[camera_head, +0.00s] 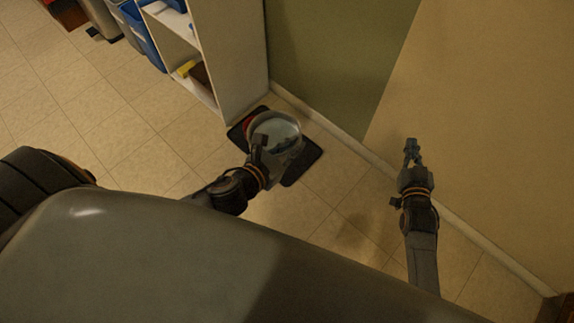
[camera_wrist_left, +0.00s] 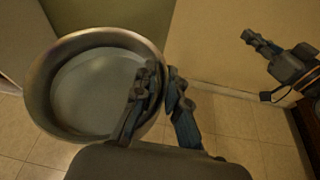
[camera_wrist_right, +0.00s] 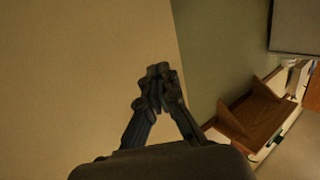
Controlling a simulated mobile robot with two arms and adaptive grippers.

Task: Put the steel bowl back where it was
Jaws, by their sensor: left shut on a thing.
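The steel bowl (camera_head: 284,127) is in the air in front of my body, over a dark mat on the floor in the head view. My left gripper (camera_head: 262,143) is shut on its rim. In the left wrist view the round, shiny bowl (camera_wrist_left: 85,90) looks empty, with its rim between the fingers (camera_wrist_left: 160,80). My right gripper (camera_head: 412,150) is held out near the wall at the right, with nothing in it. Its fingertips (camera_wrist_right: 160,75) meet in the right wrist view.
A dark mat (camera_head: 305,165) lies on the tiled floor by the wall, with something red (camera_head: 247,124) partly hidden behind the bowl. A white shelf unit (camera_head: 228,50) stands at the upper middle, with blue bins (camera_head: 140,32) to its left. Tiled floor (camera_head: 80,95) is clear at left.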

